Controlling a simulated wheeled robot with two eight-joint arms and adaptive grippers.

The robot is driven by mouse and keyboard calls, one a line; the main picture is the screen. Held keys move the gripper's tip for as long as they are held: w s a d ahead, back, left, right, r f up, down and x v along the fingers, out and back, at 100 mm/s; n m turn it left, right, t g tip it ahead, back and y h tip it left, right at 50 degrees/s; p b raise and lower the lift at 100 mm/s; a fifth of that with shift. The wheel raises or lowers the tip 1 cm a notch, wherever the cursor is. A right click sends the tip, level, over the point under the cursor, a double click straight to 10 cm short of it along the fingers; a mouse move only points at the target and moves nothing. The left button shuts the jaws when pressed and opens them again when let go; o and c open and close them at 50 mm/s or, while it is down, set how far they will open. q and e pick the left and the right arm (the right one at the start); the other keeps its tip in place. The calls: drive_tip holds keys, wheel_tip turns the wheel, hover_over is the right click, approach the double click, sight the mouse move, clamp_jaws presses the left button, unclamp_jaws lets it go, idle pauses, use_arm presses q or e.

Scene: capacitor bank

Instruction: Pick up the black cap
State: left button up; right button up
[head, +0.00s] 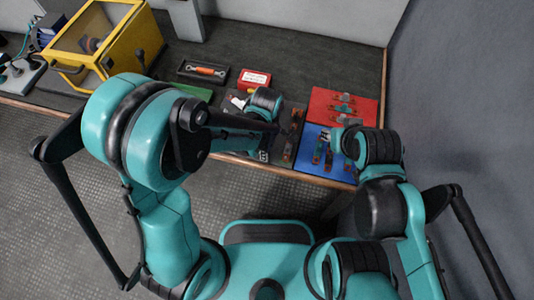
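I cannot single out a black cap for certain. Several small dark and orange-brown parts lie on the dark mat (233,122), the red mat (320,105) and the blue mat (338,172). One dark part (289,152) lies near the right edge of the dark mat. My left arm reaches across the dark mat, and its teal wrist (264,101) hides part of it. My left gripper's fingertips are not distinguishable there. My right gripper (338,141) is low over the blue mat's upper part, close to small parts. Its fingers are too small to tell open from shut.
A yellow-framed box (127,45) with a dark lever stands at the back left. A green piece (193,91) is left. A wall (450,100) bounds the right.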

use_arm(q)
drive_tip(key=shift+f, duration=0.35)
drive_tip(key=shift+r, duration=0.1)
drive_tip(key=shift+c, duration=0.3)
drive_tip(key=c, duration=0.8)
drive_tip(key=shift+r, duration=0.15)
drive_tip(key=shift+r+p, duration=0.3)
drive_tip(key=shift+p, duration=0.05)
wheel_tip(320, 180, up, 4)
drive_tip(key=shift+p, duration=1.15)
drive_tip(key=s+d+r+p, duration=0.1)
drive_tip(key=s+d+r, duration=0.1)
drive_tip(key=d, duration=0.1)
drive_tip(key=s+d+r+p, duration=0.1)
drive_tip(key=s+d+r, duration=0.1)
drive_tip(key=d, duration=0.1)
drive_tip(key=s+d+r+p, duration=0.1)
drive_tip(key=s+d+r, duration=0.1)
drive_tip(key=d, duration=0.2)
drive_tip(key=shift+r, duration=0.1)
